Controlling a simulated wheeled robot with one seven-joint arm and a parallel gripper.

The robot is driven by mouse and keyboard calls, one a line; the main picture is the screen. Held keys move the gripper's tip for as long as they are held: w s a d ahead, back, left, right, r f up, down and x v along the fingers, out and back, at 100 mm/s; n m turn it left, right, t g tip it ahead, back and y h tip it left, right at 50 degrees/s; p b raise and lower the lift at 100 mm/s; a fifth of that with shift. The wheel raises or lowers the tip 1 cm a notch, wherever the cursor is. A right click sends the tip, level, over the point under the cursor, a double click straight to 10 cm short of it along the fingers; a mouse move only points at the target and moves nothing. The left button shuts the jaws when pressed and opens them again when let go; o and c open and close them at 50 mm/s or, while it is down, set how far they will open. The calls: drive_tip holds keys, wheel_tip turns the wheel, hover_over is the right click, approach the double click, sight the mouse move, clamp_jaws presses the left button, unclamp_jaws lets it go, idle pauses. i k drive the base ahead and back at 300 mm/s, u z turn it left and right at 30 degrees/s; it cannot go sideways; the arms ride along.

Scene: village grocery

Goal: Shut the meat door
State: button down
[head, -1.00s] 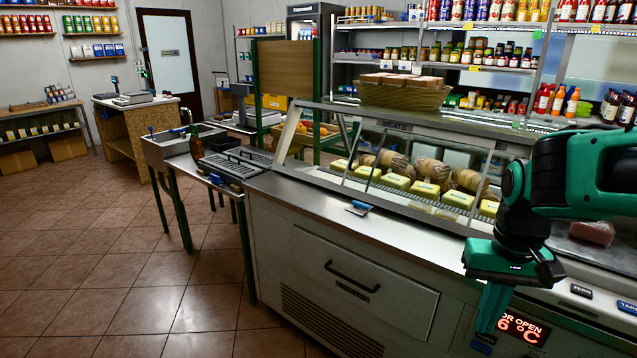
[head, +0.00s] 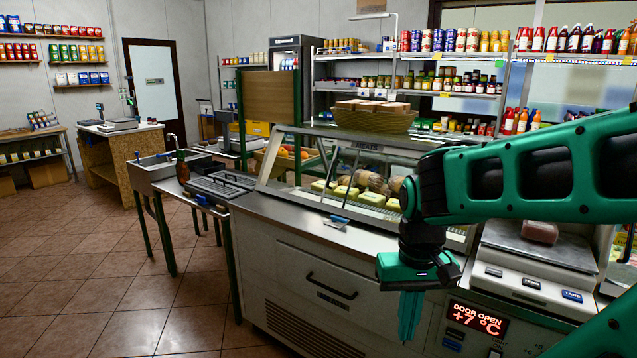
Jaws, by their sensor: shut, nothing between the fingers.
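The meat case (head: 367,147), with a MEATS sign on its top rail, stands on the steel counter at centre. Yellow packs (head: 345,190) and brown wrapped meats lie inside it. Slanted frame bars cross its glass front; which panel is the door, and how far it is open, I cannot tell. A red display (head: 477,319) on the counter front reads DOOR OPEN +7 °C. My gripper (head: 409,338) points down, shut and empty, in front of the counter. It appears apart from the case. My green arm hides the right part of the case.
A scale (head: 535,255) with a packet of meat stands right of my gripper. A blue-handled tool (head: 336,222) lies on the counter edge. A drawer with a black handle (head: 332,286) is below. A sink (head: 160,165) and open tiled floor (head: 90,270) are at left.

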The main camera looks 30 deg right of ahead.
sight(377, 149)
drive_tip(key=z, duration=0.25)
drive_tip(key=i, duration=1.4)
drive_tip(key=z, duration=0.3)
